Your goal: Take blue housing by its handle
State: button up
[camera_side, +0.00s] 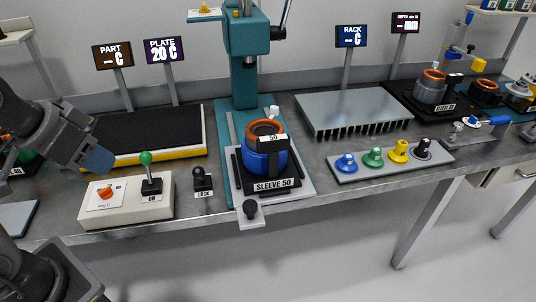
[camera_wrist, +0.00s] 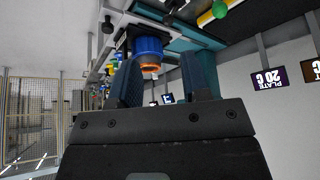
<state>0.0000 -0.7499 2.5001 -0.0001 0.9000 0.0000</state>
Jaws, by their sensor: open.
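The blue housing (camera_side: 256,163) stands upright on the sleeve 50 fixture (camera_side: 278,185) under the teal press. It has an orange-copper ring (camera_side: 265,128) at its top and a black handle (camera_side: 272,152) marked 50 on its front side. My gripper (camera_side: 98,160) is at the left, above the bench and well apart from the housing. In the wrist view the two fingers of my gripper (camera_wrist: 165,75) are spread with nothing between them. The blue housing (camera_wrist: 148,46) appears beyond them, upside down. Its handle is hard to make out there.
The control box (camera_side: 125,203) with a green-knobbed lever and the black lock knob (camera_side: 202,180) stand between my gripper and the press. The teal press column (camera_side: 246,65) rises behind the housing. A heating plate (camera_side: 150,135) lies behind left; a finned rack (camera_side: 352,110) and coloured knobs (camera_side: 374,158) lie right.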

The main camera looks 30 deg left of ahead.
jog(key=shift+o, duration=0.8)
